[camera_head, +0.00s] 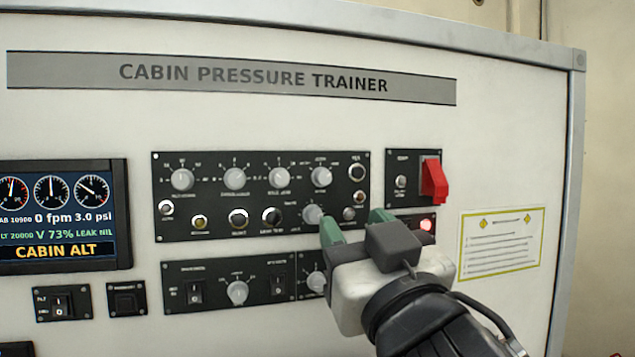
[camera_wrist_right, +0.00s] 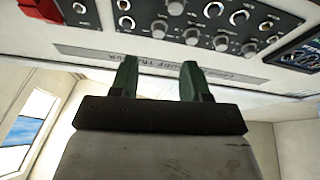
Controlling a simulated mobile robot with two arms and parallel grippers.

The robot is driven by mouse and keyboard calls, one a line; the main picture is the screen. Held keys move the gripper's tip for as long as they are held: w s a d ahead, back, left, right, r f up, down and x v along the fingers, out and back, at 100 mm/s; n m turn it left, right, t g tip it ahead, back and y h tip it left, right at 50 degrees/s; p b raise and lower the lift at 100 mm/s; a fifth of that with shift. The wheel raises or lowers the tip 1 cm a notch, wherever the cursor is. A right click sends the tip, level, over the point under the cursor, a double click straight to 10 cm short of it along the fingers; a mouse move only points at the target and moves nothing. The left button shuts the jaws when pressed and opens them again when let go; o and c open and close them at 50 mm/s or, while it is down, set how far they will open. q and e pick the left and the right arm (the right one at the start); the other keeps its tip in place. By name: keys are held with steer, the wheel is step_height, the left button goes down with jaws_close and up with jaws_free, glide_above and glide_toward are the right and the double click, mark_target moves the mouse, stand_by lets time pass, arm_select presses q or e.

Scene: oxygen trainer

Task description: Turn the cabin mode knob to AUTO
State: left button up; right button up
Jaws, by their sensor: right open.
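The control panel (camera_head: 262,200) carries several grey round knobs, with labels too small to read, so I cannot tell which is the cabin mode knob. Four-in-a-row upper knobs include a top right one (camera_head: 321,177); a lower knob (camera_head: 312,215) is just left of my gripper. My right gripper (camera_head: 355,226) is open, its green fingers pointing at the panel's lower right part. In the right wrist view the same gripper (camera_wrist_right: 158,80) has nothing between its fingers, and the panel (camera_wrist_right: 205,22) appears upside down above them. My left gripper is out of view.
A red switch guard (camera_head: 433,180) sticks out at the upper right, above a lit red lamp (camera_head: 426,225). A display (camera_head: 62,215) reading CABIN ALT is at left. A lower panel (camera_head: 265,292) has another knob and switches. A yellow-edged placard (camera_head: 500,245) is at right.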

mark_target(326, 179)
steer(key=p+x, duration=0.2)
steer(key=x, duration=0.1)
steer(key=p+x, duration=0.1)
steer(key=x, duration=0.2)
steer(key=p+x, duration=0.2)
steer(key=x, duration=0.1)
steer(key=shift+w+r+p, duration=0.15)
steer(key=shift+r+p, duration=0.15)
steer(key=shift+r, duration=0.1)
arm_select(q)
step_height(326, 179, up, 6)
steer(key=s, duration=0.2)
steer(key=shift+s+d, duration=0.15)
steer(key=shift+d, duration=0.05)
arm_select(e)
jaws_close()
